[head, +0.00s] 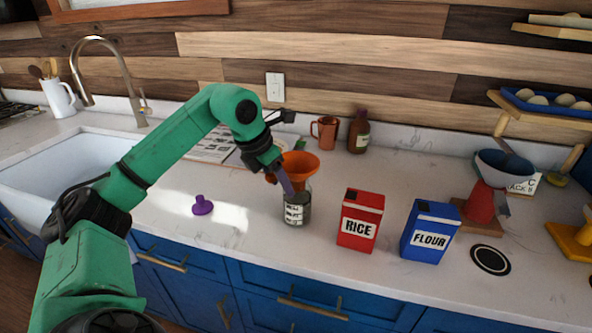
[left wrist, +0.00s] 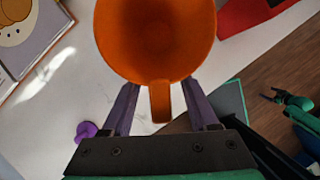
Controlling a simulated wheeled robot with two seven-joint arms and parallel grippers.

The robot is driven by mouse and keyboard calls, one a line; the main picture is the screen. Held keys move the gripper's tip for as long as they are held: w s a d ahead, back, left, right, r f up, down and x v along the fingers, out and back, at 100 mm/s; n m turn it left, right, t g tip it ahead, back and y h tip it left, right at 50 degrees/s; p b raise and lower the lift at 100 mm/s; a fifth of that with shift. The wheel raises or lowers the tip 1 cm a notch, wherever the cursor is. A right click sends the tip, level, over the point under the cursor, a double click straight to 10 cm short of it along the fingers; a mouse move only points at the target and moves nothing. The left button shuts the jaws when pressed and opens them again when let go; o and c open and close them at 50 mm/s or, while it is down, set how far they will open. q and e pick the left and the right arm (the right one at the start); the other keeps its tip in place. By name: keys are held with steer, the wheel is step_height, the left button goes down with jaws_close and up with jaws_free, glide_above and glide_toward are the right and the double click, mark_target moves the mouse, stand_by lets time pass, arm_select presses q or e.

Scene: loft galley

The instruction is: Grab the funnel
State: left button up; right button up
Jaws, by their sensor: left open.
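The orange funnel (head: 299,164) sits mouth up on a glass jar (head: 297,207) with a dark filling and a label. My left gripper (head: 284,184) is at the funnel's near left side, just below its rim. In the left wrist view the wide bowl of the funnel (left wrist: 157,38) fills the top middle. Its short handle tab points between my two purple fingers (left wrist: 161,100). The fingers are open, one on each side of the tab, with gaps showing. The lower funnel is partly hidden by the gripper in the head view.
A red rice box (head: 361,220) and a blue flour box (head: 430,231) stand to the right. A purple stopper-like piece (head: 202,205) lies left of the jar. An orange mug (head: 326,133) and brown bottle (head: 359,133) stand behind. A scale (head: 481,203) is farther right.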

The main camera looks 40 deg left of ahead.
arm_select(q)
jaws_close()
arm_select(e)
steer(key=shift+s+d, duration=0.1)
steer(key=shift+s, duration=0.2)
